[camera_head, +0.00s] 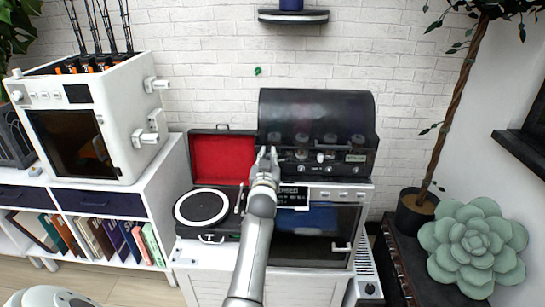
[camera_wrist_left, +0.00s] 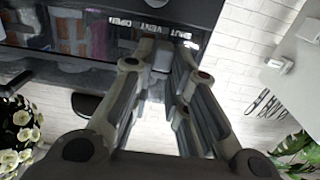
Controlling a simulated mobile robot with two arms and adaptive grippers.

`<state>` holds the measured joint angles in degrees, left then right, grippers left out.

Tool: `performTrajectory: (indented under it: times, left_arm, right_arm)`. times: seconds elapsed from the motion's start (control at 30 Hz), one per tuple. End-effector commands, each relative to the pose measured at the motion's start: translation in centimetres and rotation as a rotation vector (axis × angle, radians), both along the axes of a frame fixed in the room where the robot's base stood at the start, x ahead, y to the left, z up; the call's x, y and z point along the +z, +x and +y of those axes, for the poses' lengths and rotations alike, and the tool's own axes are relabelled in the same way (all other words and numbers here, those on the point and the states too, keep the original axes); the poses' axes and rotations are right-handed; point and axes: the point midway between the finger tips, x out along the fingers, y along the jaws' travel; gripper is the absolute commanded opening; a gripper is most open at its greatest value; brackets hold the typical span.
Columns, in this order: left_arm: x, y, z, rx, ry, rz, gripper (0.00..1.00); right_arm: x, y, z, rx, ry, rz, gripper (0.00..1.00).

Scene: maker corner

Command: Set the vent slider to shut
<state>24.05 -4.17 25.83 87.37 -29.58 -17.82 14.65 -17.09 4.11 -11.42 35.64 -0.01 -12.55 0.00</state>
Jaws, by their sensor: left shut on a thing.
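My left gripper (camera_head: 267,158) reaches up to the left end of the front of the black hooded machine (camera_head: 318,115). In the left wrist view its fingers (camera_wrist_left: 160,58) are closed around a small grey knob (camera_wrist_left: 161,56), the vent slider. White lettering beside the knob, upside down in that view, reads OPEN at left, VENT in the middle and SHUT at right. The knob sits near the middle word, a little toward SHUT; its exact stop is hard to tell. In the head view the gripper hides the slider. My right gripper is not in view.
An oven-like unit (camera_head: 312,244) stands below the machine. An open red-lined turntable case (camera_head: 222,158) is at left, and a white 3D printer (camera_head: 115,120) beyond it. A potted tree (camera_head: 415,212) and a succulent (camera_head: 474,245) stand at right.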

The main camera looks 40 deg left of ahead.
Motion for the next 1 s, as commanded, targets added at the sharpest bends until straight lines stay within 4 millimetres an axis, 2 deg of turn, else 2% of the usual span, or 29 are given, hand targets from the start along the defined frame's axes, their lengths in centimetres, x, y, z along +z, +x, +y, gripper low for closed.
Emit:
performTrajectory:
  times: [0.07, 0.1, 0.27, 0.67, 1.0]
  left_arm:
    - [-0.1, -0.1, 0.3, 0.005, 0.002, 0.002, 0.00]
    - [-0.1, -0.1, 0.3, 0.005, 0.003, 0.003, 0.18]
    - [0.0, -0.1, 0.2, 0.004, 0.003, 0.002, 0.38]
    - [-0.1, -0.5, -0.2, 0.002, 0.003, 0.002, 0.38]
    - [-0.1, -4.7, -2.6, 0.003, 0.003, 0.002, 0.38]
  right_arm:
    - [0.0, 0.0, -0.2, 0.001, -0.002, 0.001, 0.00]
    - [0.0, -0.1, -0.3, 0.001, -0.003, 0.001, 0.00]
    - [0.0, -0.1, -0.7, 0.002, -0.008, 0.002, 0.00]
    - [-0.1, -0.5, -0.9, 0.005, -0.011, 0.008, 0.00]
    - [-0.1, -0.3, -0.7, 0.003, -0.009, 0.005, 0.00]
